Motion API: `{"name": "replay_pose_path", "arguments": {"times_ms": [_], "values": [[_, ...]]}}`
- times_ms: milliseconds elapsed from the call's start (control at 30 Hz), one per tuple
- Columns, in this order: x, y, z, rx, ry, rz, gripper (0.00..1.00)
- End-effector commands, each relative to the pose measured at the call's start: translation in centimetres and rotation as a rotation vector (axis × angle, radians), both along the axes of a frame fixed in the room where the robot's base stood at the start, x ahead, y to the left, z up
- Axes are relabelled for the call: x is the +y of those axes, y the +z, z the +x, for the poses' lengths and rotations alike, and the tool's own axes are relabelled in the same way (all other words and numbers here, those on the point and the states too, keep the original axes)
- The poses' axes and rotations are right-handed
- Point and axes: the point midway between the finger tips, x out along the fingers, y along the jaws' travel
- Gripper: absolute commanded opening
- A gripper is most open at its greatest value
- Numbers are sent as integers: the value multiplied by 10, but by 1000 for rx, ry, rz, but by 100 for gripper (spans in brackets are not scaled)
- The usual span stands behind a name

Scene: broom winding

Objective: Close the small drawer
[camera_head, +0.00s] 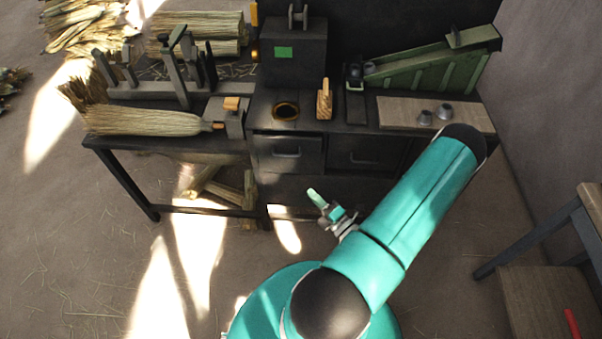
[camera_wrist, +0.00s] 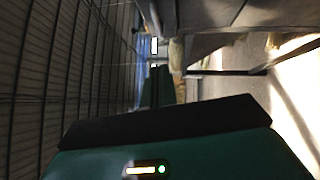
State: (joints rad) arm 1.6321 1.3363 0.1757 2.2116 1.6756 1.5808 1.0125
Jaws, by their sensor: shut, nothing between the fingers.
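Two small drawers sit side by side under the dark bench top in the head view. The left drawer (camera_head: 287,153) has a bar handle, and its front seems to stand slightly proud of the bench. The right drawer (camera_head: 355,154) has a similar handle and looks about flush. My gripper (camera_head: 315,196) is shut and empty, in front of and below the drawers in the picture, apart from both. The wrist view is turned sideways and dim, and no drawer can be made out clearly there.
The workbench (camera_head: 115,143) carries a broom (camera_head: 145,121), a dark machine (camera_head: 293,55), a wooden-handled tool (camera_head: 324,100) and a green sloped feeder (camera_head: 430,68). A wooden board (camera_head: 400,112) holds two small grey cups. A side table (camera_head: 590,200) stands at right.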

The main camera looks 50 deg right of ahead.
Motion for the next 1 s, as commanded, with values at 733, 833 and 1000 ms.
{"name": "replay_pose_path", "arguments": {"times_ms": [733, 833, 1000], "values": [[-35, 20, 113, 0, 3, -2, 0], [-40, 21, 118, -1, 3, 0, 0], [-42, 22, 119, -1, 2, 1, 0]]}}
